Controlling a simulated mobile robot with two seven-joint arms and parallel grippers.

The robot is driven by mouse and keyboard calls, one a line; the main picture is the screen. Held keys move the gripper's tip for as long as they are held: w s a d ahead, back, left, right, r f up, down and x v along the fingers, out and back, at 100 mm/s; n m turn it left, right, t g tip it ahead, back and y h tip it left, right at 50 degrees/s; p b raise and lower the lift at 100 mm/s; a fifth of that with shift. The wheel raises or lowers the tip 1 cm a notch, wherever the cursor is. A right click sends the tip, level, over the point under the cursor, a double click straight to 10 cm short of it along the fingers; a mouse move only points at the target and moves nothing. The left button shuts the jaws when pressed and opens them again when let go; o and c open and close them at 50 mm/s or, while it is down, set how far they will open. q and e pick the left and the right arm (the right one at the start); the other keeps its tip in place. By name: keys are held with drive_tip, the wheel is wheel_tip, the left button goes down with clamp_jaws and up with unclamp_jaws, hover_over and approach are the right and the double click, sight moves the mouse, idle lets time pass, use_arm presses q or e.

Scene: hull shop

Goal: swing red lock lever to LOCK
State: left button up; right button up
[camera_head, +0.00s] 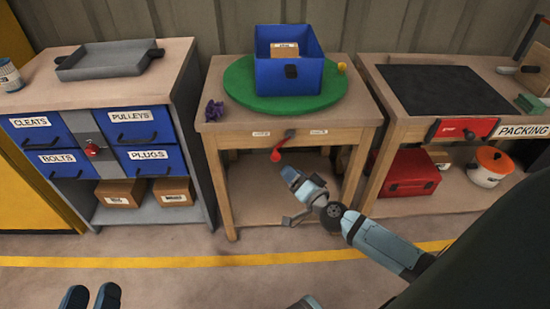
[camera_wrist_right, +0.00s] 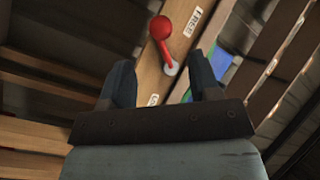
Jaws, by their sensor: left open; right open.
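The red lock lever (camera_head: 277,153) hangs from a pivot on the front rail of the middle wooden table (camera_head: 230,140). It points down and slightly left, with a round red knob at its end. A small label sits on each side of the pivot, too small to read in the head view. In the right wrist view the lever (camera_wrist_right: 164,40) lies ahead, between the finger directions. One label (camera_wrist_right: 193,20) there seems to read FREE. My right gripper (camera_head: 292,180) is open, just below and in front of the knob, apparently not touching. My left gripper (camera_head: 92,297) is open and empty at the bottom left.
A blue bin (camera_head: 290,76) holding a carton stands on a green turntable (camera_head: 238,88) above the lever. A purple object (camera_head: 214,111) sits at the table's left corner. A drawer cabinet (camera_head: 180,60) stands left, a packing bench (camera_head: 385,95) right. Floor in front is clear.

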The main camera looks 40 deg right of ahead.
sight(276, 157)
drive_tip(key=w+b, duration=0.1)
drive_tip(key=w, duration=0.8)
use_arm(q)
drive_tip(key=shift+f+g, duration=0.3)
drive_tip(key=shift+f, duration=0.6)
